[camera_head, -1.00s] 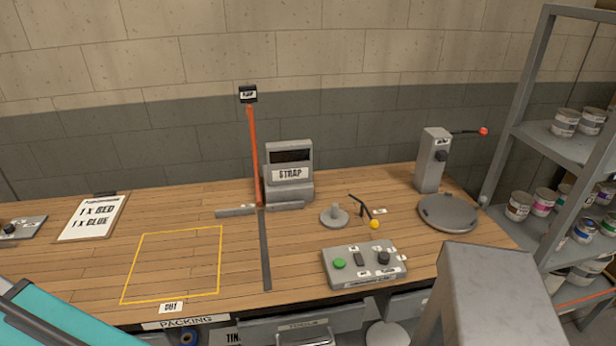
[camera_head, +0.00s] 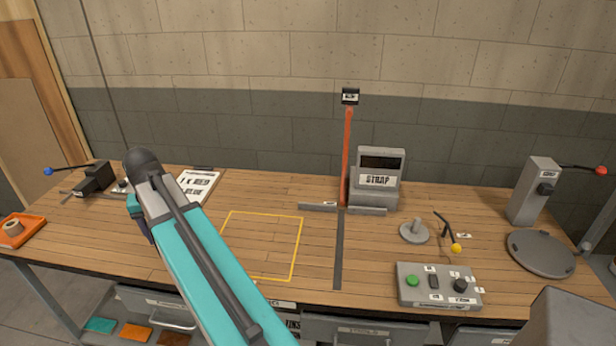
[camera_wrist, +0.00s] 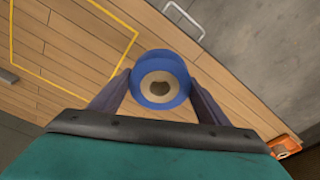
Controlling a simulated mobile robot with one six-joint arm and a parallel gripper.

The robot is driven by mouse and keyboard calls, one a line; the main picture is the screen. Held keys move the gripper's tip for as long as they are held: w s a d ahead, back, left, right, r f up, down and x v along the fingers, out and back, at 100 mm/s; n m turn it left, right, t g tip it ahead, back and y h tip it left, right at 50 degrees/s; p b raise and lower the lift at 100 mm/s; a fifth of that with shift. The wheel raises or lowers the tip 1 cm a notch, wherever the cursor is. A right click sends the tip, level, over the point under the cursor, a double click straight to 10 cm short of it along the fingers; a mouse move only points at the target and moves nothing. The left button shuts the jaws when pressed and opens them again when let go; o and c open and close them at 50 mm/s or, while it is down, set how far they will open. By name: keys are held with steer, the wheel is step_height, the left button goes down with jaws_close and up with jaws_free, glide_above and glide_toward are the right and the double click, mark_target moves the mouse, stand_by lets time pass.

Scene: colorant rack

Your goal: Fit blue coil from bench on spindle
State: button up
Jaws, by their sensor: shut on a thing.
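The blue coil (camera_wrist: 148,99) is between the two fingers of my gripper (camera_wrist: 160,82) in the wrist view, its round face and pale core turned to the camera. My gripper is shut on it. In the head view my teal arm hides the coil and most of the gripper. A short upright grey peg on a round base, which looks like the spindle (camera_head: 415,229), stands on the bench (camera_head: 270,195) right of the strap unit. The peg is bare, and the gripper is well to its left.
The strap unit (camera_head: 380,181) and the red post (camera_head: 346,155) stand left of the spindle. A bent black lever with a yellow knob (camera_head: 456,248) and a button box (camera_head: 439,284) are close to it. An orange tray (camera_head: 22,236) holds a tan roll at far left.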

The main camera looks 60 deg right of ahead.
steer(key=s+d+r+m+g+p, duration=0.1)
steer(key=s+d+m, duration=0.5)
steer(key=d, duration=0.6)
steer(key=s+d+m+p, duration=0.2)
steer(key=s+d+m, duration=0.2)
steer(key=s+d, duration=0.55)
steer(key=s+d+r+m+g+p, duration=0.1)
steer(key=s+d+m, duration=0.4)
steer(key=d, duration=0.9)
steer(key=s+d+m+p, duration=0.1)
steer(key=s+d+m, duration=0.3)
steer(key=s, duration=0.7)
steer(key=s+d+m+p, duration=0.1)
steer(key=s+d+m, duration=0.3)
steer(key=s, duration=0.8)
steer(key=s+d+r+m+g+y+p, duration=0.1)
steer(key=s+d+m, duration=0.4)
steer(key=s+d, duration=0.3)
steer(key=s, duration=0.4)
steer(key=shift+s, duration=0.15)
steer(key=shift+p, duration=0.3)
steer(key=b, duration=0.3)
glide_above(418, 219)
steer(key=shift+f, duration=2.85)
steer(key=shift+f+b, duration=0.8)
steer(key=shift+f, duration=1.35)
